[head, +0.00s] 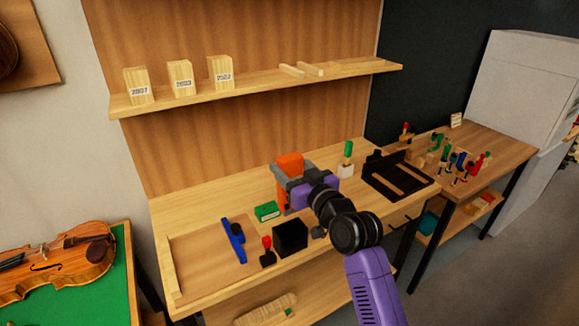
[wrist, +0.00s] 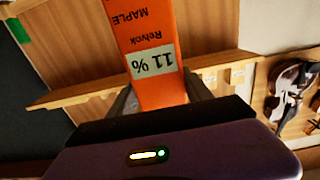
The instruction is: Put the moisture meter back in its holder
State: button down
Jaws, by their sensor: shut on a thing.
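The moisture meter (head: 290,163) is an orange block held above the bench. In the wrist view the meter (wrist: 152,30) shows a display reading 11 % and the word MAPLE, upside down. My gripper (head: 293,186) is shut on it, with one finger on each side in the wrist view (wrist: 163,92). A black open-looking box (head: 290,237) stands on the bench in front of and below the gripper; it may be the holder, but I cannot tell. The meter's lower end is partly hidden by the gripper in the head view.
A green box (head: 267,211), a red-topped tool (head: 267,252) and a blue tool (head: 233,240) are near the black box. A white cup with a green-handled item (head: 347,158) and a black tray (head: 400,177) stand to the right. A shelf (head: 255,88) with wood blocks runs above.

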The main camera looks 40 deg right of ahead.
aim_at(290, 207)
notch_tip(290, 207, down, 8)
jog(key=b, duration=0.7)
jog(key=shift+f+b, duration=2.25)
jog(key=shift+f, duration=0.25)
dwell(0.4)
jog(key=shift+c, duration=1.9)
grip_release()
jog(key=shift+s, duration=0.15)
jog(key=b+v, duration=0.1)
jog(key=v, duration=0.6)
jog(key=shift+s, duration=0.3)
jog(key=shift+a+r, duration=0.1)
jog(key=shift+a, duration=0.05)
